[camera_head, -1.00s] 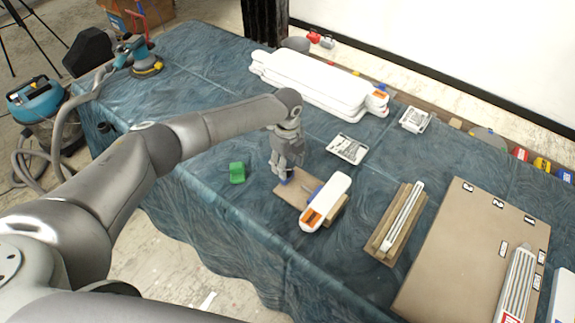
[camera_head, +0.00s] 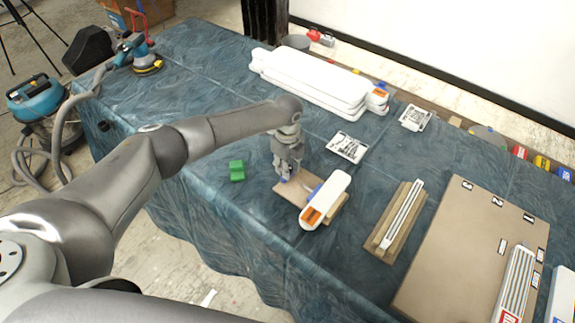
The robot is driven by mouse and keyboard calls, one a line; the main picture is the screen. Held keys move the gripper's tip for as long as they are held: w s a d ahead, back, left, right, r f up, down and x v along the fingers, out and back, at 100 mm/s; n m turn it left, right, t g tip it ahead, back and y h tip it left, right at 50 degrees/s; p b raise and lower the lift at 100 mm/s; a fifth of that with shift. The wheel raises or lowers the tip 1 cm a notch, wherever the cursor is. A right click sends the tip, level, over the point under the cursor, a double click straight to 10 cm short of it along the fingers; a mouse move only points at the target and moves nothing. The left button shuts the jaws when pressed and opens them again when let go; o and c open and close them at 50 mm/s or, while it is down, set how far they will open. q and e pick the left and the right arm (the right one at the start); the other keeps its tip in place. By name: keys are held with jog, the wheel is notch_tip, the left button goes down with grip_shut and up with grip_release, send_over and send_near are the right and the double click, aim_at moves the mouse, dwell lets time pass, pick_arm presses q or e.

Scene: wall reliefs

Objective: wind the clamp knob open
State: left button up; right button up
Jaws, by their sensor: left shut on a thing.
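My left gripper (camera_head: 285,174) points down at the left end of a small wooden board (camera_head: 290,191). It is shut on a small blue knob (camera_head: 283,179), the clamp knob, of which only a little shows below the fingers. A white piece with an orange end (camera_head: 330,195) lies across the board, just right of the gripper. A bit of blue (camera_head: 313,191) shows between the knob and the white piece; the rest of the clamp is hidden. My right gripper is not in view.
A green block (camera_head: 237,171) lies left of the gripper. A printed card (camera_head: 348,147) lies behind it. A wooden holder with a white strip (camera_head: 402,217) and a large brown board (camera_head: 465,250) are to the right. Stacked white pieces (camera_head: 310,80) lie at the back.

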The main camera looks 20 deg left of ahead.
pick_arm(q)
jog(key=shift+n, duration=0.3)
jog(key=n+p, duration=0.1)
jog(key=n, duration=0.3)
jog(key=shift+r+n+p, duration=0.1)
jog(key=shift+n+p, duration=0.25)
jog(key=shift+n, duration=0.05)
jog(key=n+p, duration=0.2)
jog(key=n, duration=0.4)
jog(key=n+p, duration=0.2)
jog(key=n, duration=0.3)
jog(key=shift+n, duration=0.3)
jog(key=n+p, duration=0.1)
jog(key=n, duration=0.4)
jog(key=shift+p, duration=0.4)
jog(key=n+p, duration=0.1)
jog(key=n, duration=1)
jog(key=shift+w+p, duration=0.1)
jog(key=shift+p, duration=0.25)
jog(key=n, duration=0.5)
jog(key=shift+n, duration=0.4)
jog(key=n, duration=0.5)
